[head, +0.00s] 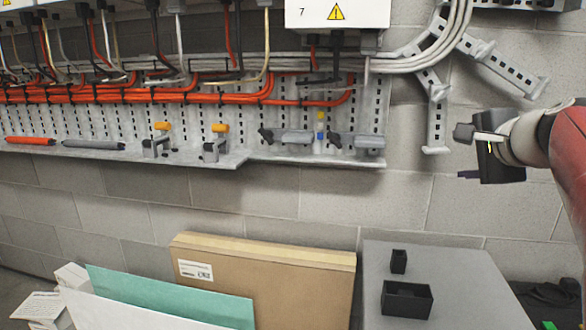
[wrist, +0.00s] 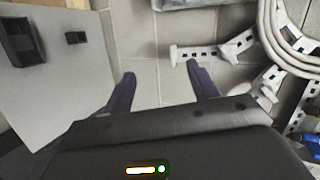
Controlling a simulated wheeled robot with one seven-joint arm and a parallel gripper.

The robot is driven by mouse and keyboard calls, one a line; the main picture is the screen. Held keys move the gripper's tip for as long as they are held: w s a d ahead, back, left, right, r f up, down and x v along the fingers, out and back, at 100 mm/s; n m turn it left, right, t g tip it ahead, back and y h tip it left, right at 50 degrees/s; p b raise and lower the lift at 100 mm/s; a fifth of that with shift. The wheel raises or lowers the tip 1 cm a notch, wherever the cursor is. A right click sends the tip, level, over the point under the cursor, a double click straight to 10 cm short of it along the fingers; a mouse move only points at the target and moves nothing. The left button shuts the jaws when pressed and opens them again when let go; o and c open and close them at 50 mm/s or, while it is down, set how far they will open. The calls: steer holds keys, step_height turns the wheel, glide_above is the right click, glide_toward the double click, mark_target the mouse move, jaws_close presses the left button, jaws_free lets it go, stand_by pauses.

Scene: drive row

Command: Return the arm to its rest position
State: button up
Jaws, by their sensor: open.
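My gripper (head: 470,174) is at the right of the head view, at the end of my red and white arm, held out in front of the grey block wall. In the wrist view its two dark purple fingers (wrist: 161,72) stand wide apart with nothing between them. Behind them is only the wall and part of a white slotted bracket. The gripper touches nothing that I can see. In the head view only one fingertip shows, and the rest is hidden behind the gripper's dark body.
A perforated cable rack (head: 210,120) with a shelf edge runs along the wall at left. Slotted brackets (head: 437,120) hang near my gripper. Below stand a grey table (head: 455,270) with a larger black box (head: 407,299) and a small one (head: 398,261), and a cardboard box (head: 270,275).

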steer(key=s+a+f+n+g+y, duration=0.1)
steer(key=s+a+f+n+g, duration=0.3)
steer(key=a+f, duration=0.55)
steer(key=s+a+f+n+g, duration=0.1)
steer(key=s+a+f+n, duration=0.1)
steer(key=s+f+n, duration=0.2)
steer(key=s+a+f+n+g, duration=0.1)
steer(key=s+a+f+n, duration=0.2)
steer(key=s+f, duration=0.4)
steer(key=s+a+f+n+g+h, duration=0.1)
steer(key=s+a+f+n, duration=0.1)
steer(key=s+f+n, duration=0.4)
steer(key=shift+s+a+f+g, duration=0.3)
steer(key=shift+a+f, duration=0.1)
steer(key=shift+f, duration=0.05)
steer(key=shift+c, duration=0.5)
